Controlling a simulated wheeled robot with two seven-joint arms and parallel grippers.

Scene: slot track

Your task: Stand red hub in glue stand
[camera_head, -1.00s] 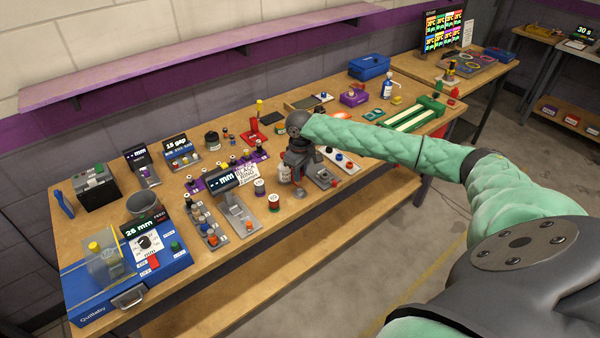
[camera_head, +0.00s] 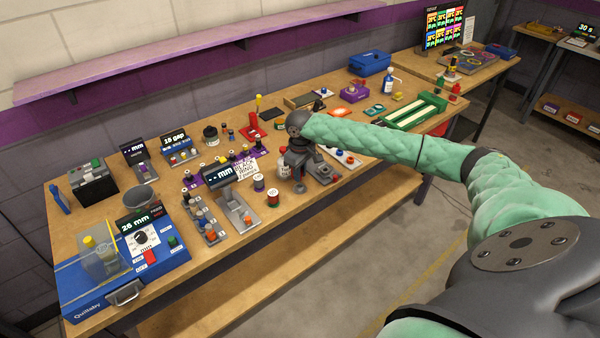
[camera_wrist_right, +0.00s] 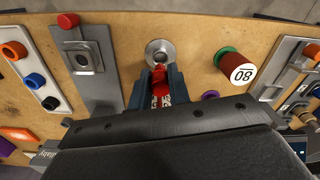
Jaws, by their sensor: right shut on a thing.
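My right gripper (camera_head: 299,183) points down over the front of the bench. In the right wrist view it is shut on the red hub (camera_wrist_right: 160,88), and its dark fingers hide part of the hub. A round silver piece with a central hollow (camera_wrist_right: 160,52), which looks like the glue stand, stands on the bench just past the fingertips. The hub appears apart from that hollow, but I cannot tell its exact height. The gripper largely hides this spot in the head view. My left gripper is not in view.
A grey plate with a square holed block (camera_wrist_right: 82,60) lies left of the gripper. Many small parts and devices crowd the bench behind.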

